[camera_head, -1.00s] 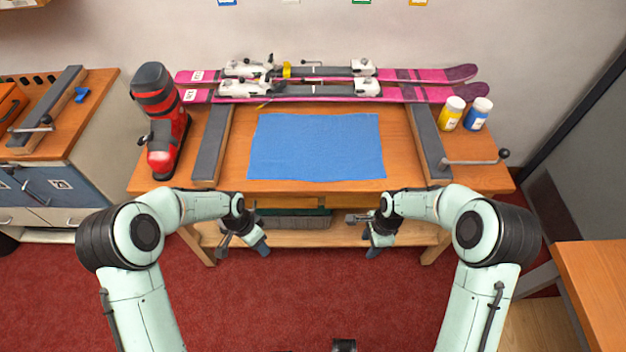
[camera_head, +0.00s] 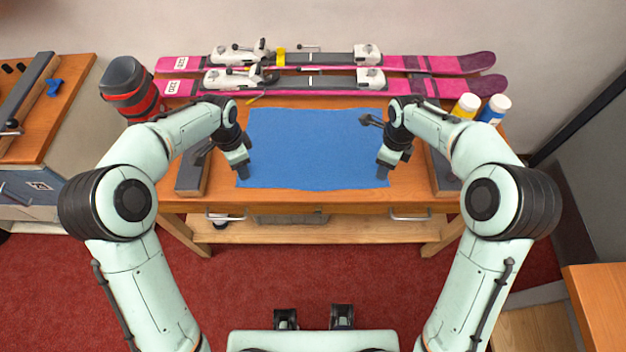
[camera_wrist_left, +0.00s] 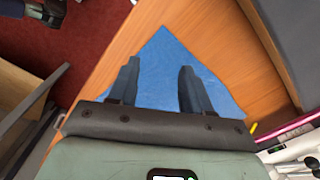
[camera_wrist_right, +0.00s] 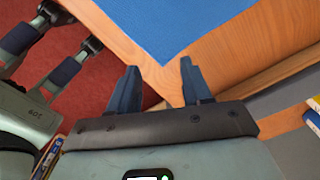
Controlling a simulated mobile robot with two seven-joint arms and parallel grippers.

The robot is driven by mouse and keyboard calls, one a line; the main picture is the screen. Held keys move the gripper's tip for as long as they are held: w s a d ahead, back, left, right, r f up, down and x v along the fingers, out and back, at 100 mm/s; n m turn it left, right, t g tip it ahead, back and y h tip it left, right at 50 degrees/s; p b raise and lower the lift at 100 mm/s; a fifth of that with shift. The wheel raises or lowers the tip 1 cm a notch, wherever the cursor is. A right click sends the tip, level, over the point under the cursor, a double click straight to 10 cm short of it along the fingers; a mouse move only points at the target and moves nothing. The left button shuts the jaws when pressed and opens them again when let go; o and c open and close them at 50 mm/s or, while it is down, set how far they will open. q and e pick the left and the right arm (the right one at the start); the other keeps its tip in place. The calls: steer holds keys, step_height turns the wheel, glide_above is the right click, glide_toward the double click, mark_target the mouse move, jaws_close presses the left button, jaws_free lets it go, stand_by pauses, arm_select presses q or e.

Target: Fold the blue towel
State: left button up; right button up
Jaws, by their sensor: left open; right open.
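The blue towel (camera_head: 312,150) lies flat and spread out on the wooden bench. My left gripper (camera_head: 243,172) is open over the towel's near left corner. In the left wrist view the towel (camera_wrist_left: 160,70) shows between and beyond the open fingers (camera_wrist_left: 157,88). My right gripper (camera_head: 384,170) is open at the towel's near right corner. In the right wrist view the towel's corner (camera_wrist_right: 185,30) lies just beyond the open fingers (camera_wrist_right: 158,88). Neither gripper holds anything. Whether the fingertips touch the cloth I cannot tell.
Pink skis (camera_head: 320,85) with bindings lie along the bench's back. A red and black ski boot (camera_head: 130,90) stands at the left. Yellow (camera_head: 466,106) and blue (camera_head: 494,108) bottles stand at the right. Grey bars (camera_head: 194,172) flank the towel on both sides.

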mark_target(245, 182)
arm_select(q)
steer(key=shift+f, duration=2.95)
arm_select(e)
steer(key=shift+f, duration=2.95)
arm_select(q)
steer(key=shift+f, duration=0.15)
arm_select(e)
steer(key=shift+s+f, duration=0.1)
steer(key=shift+f, duration=0.05)
arm_select(q)
steer(key=shift+s, duration=0.1)
steer(key=shift+c, duration=0.5)
arm_select(e)
steer(key=shift+c, duration=0.5)
arm_select(q)
jaws_close()
arm_select(e)
jaws_close()
steer(key=shift+d, duration=0.1)
